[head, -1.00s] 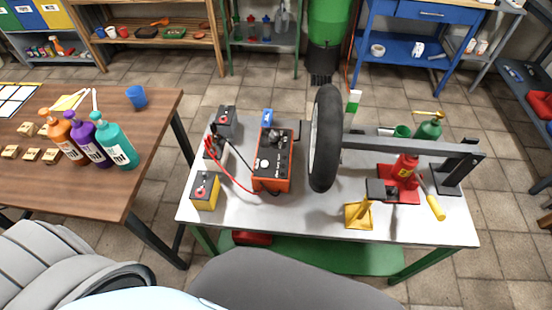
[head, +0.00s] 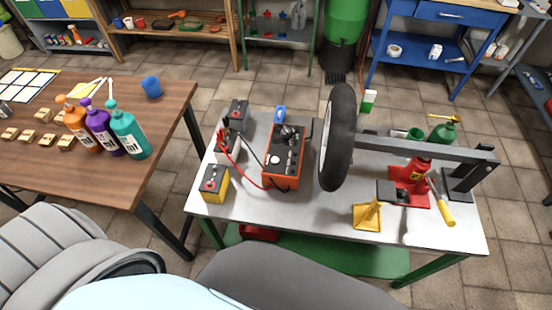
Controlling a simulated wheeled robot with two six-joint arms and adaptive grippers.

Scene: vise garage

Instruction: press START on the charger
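The charger (head: 270,174) is an orange-red box with a black top panel, on the light worktable (head: 300,213) left of the tyre. Its panel carries a pale round spot (head: 275,160) and small marks too small to read, so I cannot tell which is START. A red and a black cable run from it to clamps at a battery (head: 230,148) on its left. A yellow battery (head: 215,184) stands in front of that one and a dark battery (head: 238,115) behind. Neither of my grippers is in view.
An upright black tyre (head: 338,140) stands close right of the charger. A red jack (head: 412,176), a yellow stand (head: 368,216) and a grey beam (head: 425,150) fill the right side. A wooden table (head: 110,182) with several bottles is at left, across a floor gap.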

